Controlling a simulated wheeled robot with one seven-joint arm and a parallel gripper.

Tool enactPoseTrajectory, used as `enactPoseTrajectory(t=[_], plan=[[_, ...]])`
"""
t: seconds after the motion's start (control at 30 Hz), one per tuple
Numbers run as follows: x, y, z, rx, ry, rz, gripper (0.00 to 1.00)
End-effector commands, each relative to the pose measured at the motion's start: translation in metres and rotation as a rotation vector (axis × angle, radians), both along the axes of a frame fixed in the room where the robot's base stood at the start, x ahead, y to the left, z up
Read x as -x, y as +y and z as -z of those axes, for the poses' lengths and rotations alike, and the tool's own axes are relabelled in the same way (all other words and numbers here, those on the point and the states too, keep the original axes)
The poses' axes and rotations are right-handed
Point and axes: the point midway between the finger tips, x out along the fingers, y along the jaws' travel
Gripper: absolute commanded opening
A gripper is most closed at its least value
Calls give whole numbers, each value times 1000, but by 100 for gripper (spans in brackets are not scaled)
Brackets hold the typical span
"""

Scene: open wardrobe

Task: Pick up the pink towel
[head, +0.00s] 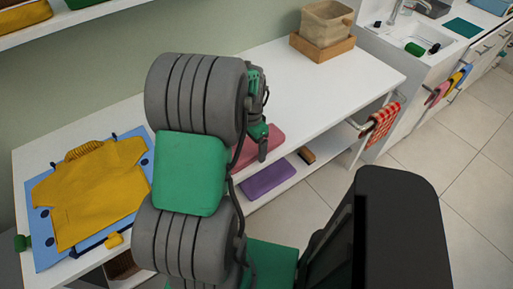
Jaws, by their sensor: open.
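A folded pink towel (268,140) lies on the white counter near its front edge. My arm and gripper hide its left part. My gripper (262,150) is open and points down over the towel, its dark finger overlapping it in the picture. I cannot tell whether the finger touches the towel. Another pink cloth (436,93) hangs on a rail at the far right.
A yellow shirt (95,195) lies on a blue board (42,245) at left. A folded purple towel (268,180) and brown block (307,155) are on the shelf below. A beige basket (326,22) stands at the back.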

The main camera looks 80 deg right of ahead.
Motion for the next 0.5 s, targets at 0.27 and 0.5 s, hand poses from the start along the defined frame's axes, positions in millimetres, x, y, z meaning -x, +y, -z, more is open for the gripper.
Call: enactPoseTrajectory(t=[0.27, 0.5], plan=[[0, 0, 0, 0, 0, 0, 91], [0, 0, 5, 0, 0, 0, 91]])
